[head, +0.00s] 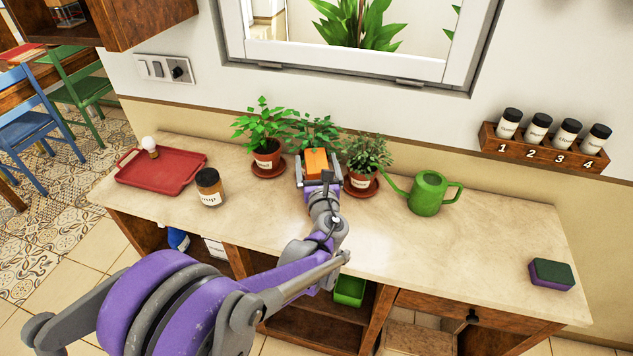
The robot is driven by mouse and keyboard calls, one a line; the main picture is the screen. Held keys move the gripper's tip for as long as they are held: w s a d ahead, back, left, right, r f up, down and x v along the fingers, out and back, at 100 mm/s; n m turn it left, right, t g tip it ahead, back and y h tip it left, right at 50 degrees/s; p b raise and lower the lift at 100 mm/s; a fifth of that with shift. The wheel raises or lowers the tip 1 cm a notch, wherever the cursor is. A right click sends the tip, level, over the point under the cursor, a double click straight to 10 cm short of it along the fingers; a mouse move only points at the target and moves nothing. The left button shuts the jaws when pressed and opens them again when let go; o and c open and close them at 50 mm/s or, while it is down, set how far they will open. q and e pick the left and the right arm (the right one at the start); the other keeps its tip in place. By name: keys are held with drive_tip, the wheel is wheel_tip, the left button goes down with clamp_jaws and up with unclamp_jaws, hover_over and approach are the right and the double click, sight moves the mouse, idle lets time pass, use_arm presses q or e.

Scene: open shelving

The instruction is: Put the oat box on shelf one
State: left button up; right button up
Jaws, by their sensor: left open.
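An orange box (316,161), likely the oat box, stands on the counter in front of the middle plant. No lettering on it can be read. My left gripper (317,168) reaches across the counter from the front and is open, with a finger on each side of the box. I cannot tell whether the fingers touch it. The gripper hides the box's lower part. Below the counter are open shelves (317,327); no number shows on them, so I cannot tell which is shelf one. My right gripper is not in view.
Potted plants (268,154) stand close around the gripper. A sponge (551,274) lies at far right. The front right counter is clear.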

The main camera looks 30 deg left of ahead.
use_arm(q)
clamp_jaws()
idle(0.5)
